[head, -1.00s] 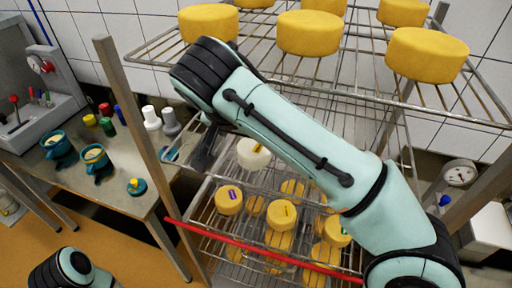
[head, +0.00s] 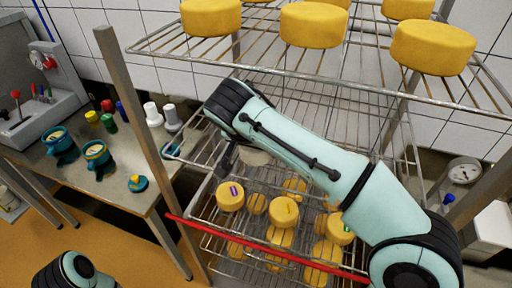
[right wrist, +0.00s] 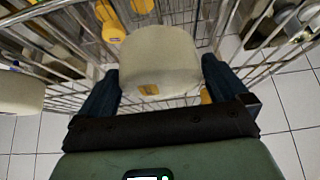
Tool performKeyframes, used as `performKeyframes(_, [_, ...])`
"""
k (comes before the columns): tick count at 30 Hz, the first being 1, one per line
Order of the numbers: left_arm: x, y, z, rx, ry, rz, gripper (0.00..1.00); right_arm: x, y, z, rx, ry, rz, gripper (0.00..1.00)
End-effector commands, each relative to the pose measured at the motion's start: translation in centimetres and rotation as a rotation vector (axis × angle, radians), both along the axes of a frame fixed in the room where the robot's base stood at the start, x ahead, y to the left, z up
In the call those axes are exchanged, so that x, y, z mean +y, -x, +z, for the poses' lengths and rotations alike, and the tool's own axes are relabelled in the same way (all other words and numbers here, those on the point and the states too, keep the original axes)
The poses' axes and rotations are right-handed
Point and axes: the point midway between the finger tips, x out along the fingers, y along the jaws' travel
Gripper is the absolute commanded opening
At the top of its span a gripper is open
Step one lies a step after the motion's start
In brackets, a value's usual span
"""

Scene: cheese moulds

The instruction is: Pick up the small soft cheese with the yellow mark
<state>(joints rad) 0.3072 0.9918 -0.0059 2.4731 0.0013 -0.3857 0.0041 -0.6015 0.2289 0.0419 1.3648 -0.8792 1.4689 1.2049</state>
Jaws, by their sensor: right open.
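A small whitish soft cheese (right wrist: 160,55) with a yellow mark (right wrist: 149,89) is in the middle of the right wrist view. My right gripper (right wrist: 160,80) is open, with one finger on each side of this cheese; I cannot tell whether they touch it. In the head view the pale cheese (head: 256,157) sits on the wire rack and is mostly hidden under my right arm. My right gripper (head: 226,158) is at its left there, partly hidden. My left gripper is out of view; only part of my left arm shows at the lower left.
Small yellow cheeses with purple (head: 233,190), orange (head: 284,211) and green (head: 340,229) marks sit close by on the rack. Large yellow wheels (head: 314,25) stand on the upper shelf (head: 330,85). A red bar (head: 265,250) crosses the rack front. Another pale round thing (right wrist: 20,93) is at the wrist view's left.

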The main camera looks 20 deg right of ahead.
Motion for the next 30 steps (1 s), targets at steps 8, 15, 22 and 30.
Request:
performKeyframes(8, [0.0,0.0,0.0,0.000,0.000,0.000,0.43,0.0,0.0,0.1,-0.001,0.000,0.001,0.68])
performKeyframes(15, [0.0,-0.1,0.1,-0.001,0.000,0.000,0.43,0.0,0.0,0.3,-0.001,0.000,0.001,0.68])
performKeyframes(22, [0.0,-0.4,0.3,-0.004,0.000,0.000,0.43,0.3,0.3,1.8,-0.003,0.000,0.005,0.68])
performKeyframes(30, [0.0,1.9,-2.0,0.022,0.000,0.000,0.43,4.0,5.8,1.3,0.001,0.000,0.008,0.68])
